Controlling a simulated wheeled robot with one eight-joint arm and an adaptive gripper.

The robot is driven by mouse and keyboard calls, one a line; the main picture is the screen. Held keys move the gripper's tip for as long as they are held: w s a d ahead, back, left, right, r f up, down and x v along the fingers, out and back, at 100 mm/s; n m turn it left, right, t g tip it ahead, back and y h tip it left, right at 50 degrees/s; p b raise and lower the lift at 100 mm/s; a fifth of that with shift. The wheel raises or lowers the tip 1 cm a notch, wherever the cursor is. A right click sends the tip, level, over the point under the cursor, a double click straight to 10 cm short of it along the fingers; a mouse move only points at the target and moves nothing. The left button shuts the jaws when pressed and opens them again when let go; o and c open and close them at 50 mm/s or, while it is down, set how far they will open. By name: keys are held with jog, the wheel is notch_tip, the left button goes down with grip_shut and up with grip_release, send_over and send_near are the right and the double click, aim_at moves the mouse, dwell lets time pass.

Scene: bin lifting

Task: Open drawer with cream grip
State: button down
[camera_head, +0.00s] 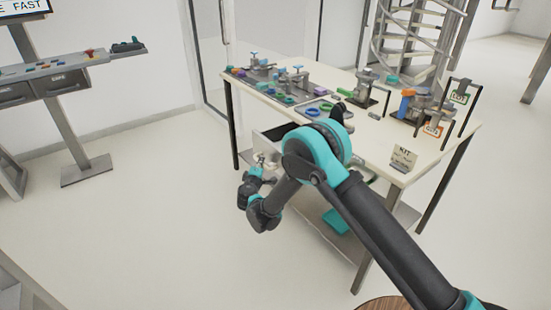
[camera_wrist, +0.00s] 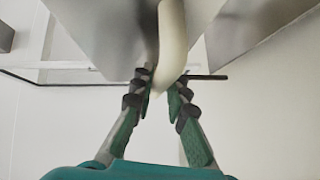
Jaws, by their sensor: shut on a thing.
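My gripper (camera_wrist: 160,95) is shut on the cream grip (camera_wrist: 172,45), a smooth curved bar between its two green-and-black fingers in the wrist view. A grey drawer face (camera_wrist: 105,35) lies beside the grip. In the head view, my gripper (camera_head: 266,162) is at the near-left side of the workbench, below its top. The drawer (camera_head: 262,143) there stands out from under the bench top, with a dark inside showing. My arm hides part of the drawer and bench, and the grip is too small to make out clearly in that view.
A teal bin (camera_head: 337,222) sits on the lower shelf. A control console (camera_head: 50,85) stands at the left. The floor left of the bench is clear.

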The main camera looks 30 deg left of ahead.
jog(key=s+a, duration=0.2)
jog(key=s, duration=0.4)
jog(key=shift+a, duration=0.25)
jog(key=shift+s, duration=0.1)
jog(key=c, duration=1.5)
grip_release()
jog(key=v, duration=1.2)
jog(key=shift+f, duration=0.1)
jog(key=shift+s, duration=0.1)
